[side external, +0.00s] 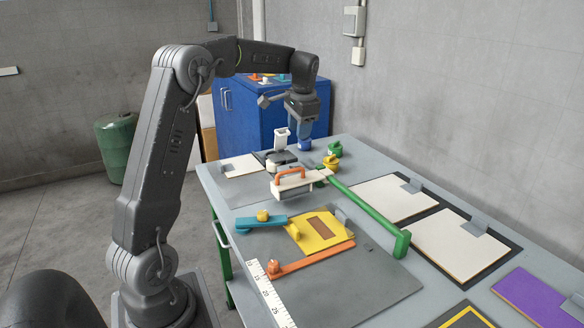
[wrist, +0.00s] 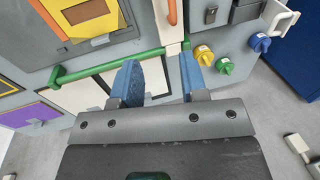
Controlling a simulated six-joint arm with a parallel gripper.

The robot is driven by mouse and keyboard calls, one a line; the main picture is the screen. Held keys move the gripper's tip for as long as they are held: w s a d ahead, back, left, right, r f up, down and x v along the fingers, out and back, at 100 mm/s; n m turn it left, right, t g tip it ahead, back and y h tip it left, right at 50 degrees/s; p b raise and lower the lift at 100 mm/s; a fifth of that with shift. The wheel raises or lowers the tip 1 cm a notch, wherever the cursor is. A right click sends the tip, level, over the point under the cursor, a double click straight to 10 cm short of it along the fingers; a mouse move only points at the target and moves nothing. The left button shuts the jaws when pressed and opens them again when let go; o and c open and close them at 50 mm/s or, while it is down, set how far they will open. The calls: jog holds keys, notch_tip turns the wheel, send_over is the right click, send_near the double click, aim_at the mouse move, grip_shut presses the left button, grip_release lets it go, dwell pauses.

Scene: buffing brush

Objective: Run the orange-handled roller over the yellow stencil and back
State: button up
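The orange-handled tool (side external: 290,184) has a pale block body and rests near the green bar's left end. Its orange handle (wrist: 172,10) shows at the top edge of the wrist view; its underside is hidden. The yellow stencil (side external: 312,226), with a brown rectangular opening, lies flat on a grey board, held at its edges by teal and orange strips. It is partly cut off in the wrist view (wrist: 66,12). My gripper (side external: 303,136) hangs above the table's far end, behind the tool. In the wrist view its blue fingers (wrist: 158,78) are apart, with nothing between them.
A raised green bar (side external: 370,214) runs right of the stencil. Yellow (side external: 331,162), green (side external: 334,149) and blue (side external: 305,146) knobs stand at the far end, near a white upright handle (side external: 281,139). Pale panels (side external: 458,242) lie right of the bar.

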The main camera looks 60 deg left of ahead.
aim_at(292, 171)
jog(key=a+f, duration=0.1)
jog(key=f, duration=0.4)
jog(key=a+f, duration=0.2)
jog(key=f, duration=0.2)
jog(key=a+f, duration=0.2)
jog(key=f, duration=0.3)
jog(key=shift+w+f, duration=0.15)
jog(key=shift+f, duration=0.2)
grip_shut()
